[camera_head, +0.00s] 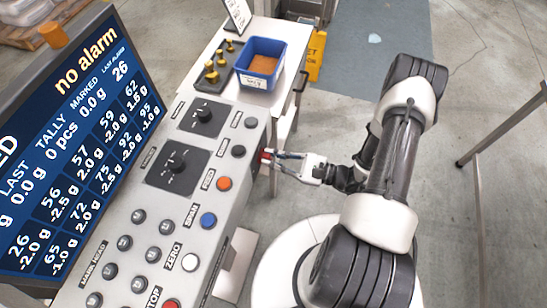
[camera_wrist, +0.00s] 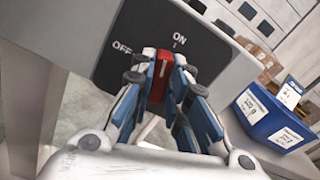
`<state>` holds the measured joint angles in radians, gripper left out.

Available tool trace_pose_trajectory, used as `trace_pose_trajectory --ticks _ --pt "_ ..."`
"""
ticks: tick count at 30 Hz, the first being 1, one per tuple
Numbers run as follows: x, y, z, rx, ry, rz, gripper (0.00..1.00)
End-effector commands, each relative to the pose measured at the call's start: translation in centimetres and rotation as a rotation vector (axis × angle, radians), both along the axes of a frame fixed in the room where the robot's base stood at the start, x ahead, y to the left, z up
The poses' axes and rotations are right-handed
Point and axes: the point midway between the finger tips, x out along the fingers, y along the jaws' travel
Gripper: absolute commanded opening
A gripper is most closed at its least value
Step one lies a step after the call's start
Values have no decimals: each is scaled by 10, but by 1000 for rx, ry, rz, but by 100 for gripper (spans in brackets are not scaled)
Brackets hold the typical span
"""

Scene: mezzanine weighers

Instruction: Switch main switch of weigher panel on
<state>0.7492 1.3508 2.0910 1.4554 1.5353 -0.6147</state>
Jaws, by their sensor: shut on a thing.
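The main switch is a red handle (camera_wrist: 158,76) on a dark plate (camera_wrist: 115,65) marked OFF at left and ON at upper right in the wrist view. Its upper end points up, nearer the ON mark; I cannot tell if it lines up exactly. My gripper (camera_wrist: 160,85) is shut on the handle, one blue-and-white finger on each side. In the head view my gripper (camera_head: 275,156) reaches the right side of the weigher panel (camera_head: 205,160), where a bit of the red handle (camera_head: 265,156) shows. The fingers hide most of the handle there.
A blue bin (camera_head: 261,64) stands beyond the panel, beside yellow-knobbed weights (camera_head: 211,76). A screen (camera_head: 75,150) reading "no alarm" stands at left. The panel top carries knobs and coloured buttons, including an orange one (camera_head: 224,184).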

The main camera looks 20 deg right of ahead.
Motion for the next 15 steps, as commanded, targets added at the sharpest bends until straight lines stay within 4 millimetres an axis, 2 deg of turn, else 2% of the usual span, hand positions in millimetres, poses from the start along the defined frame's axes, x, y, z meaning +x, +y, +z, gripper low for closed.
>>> trace_pose_trajectory --ticks 7,15 --pt "1 -1 0 154 212 0 0" --pt "1 -1 0 198 272 0 0"
